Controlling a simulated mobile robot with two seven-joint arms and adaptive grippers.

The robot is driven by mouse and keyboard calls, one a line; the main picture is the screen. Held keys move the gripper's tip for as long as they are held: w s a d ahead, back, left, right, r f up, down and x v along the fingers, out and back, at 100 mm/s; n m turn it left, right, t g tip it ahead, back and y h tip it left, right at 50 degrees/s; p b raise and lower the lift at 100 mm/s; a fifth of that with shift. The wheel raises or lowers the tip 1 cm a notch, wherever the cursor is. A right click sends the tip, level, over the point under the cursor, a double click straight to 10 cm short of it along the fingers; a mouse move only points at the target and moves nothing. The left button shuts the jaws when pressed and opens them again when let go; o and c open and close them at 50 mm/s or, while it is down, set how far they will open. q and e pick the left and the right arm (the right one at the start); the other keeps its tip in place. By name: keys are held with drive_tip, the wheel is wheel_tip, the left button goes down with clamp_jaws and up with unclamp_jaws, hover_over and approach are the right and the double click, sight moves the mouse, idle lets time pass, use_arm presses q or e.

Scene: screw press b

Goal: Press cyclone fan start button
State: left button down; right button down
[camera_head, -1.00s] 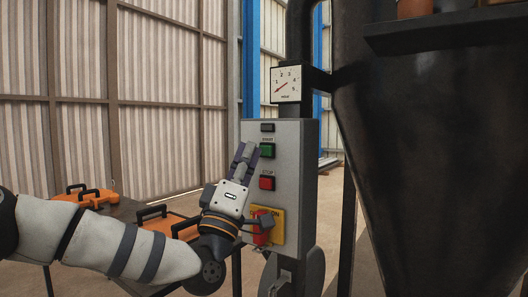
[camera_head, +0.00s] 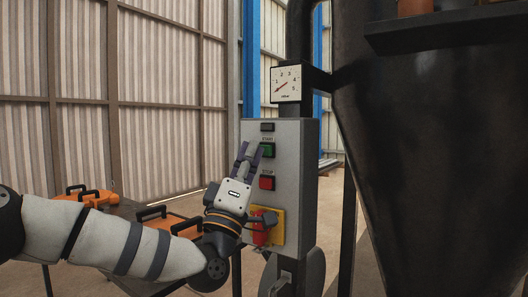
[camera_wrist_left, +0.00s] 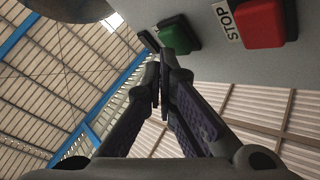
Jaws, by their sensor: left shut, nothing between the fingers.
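The green start button (camera_head: 267,150) sits on the grey control box (camera_head: 290,175), below a small black item. It also shows in the left wrist view (camera_wrist_left: 180,35), just beyond the fingertips. The red stop button (camera_head: 267,183) is below it, and shows in the left wrist view (camera_wrist_left: 262,22) beside its STOP label. My left gripper (camera_head: 247,152) is shut and empty, its fingers pointing up beside the green button. In the left wrist view the fingertips (camera_wrist_left: 160,75) appear close to the green button; I cannot tell whether they touch it. My right gripper is not in view.
A red rotary switch on a yellow plate (camera_head: 279,226) sits low on the box, partly behind my left wrist. A gauge (camera_head: 286,84) is above the box. A large dark hopper (camera_head: 430,130) stands right. Orange cases (camera_head: 170,224) lie at left.

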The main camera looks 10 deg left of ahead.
use_arm(q)
drive_tip(key=shift+w+d, duration=0.1)
drive_tip(key=shift+w, duration=0.25)
idle(0.3)
drive_tip(key=shift+s+r, duration=0.1)
drive_tip(key=shift+s, duration=0.05)
drive_tip(key=shift+s+a+p, duration=0.25)
drive_tip(key=shift+s+p, duration=0.05)
drive_tip(key=shift+s, duration=0.4)
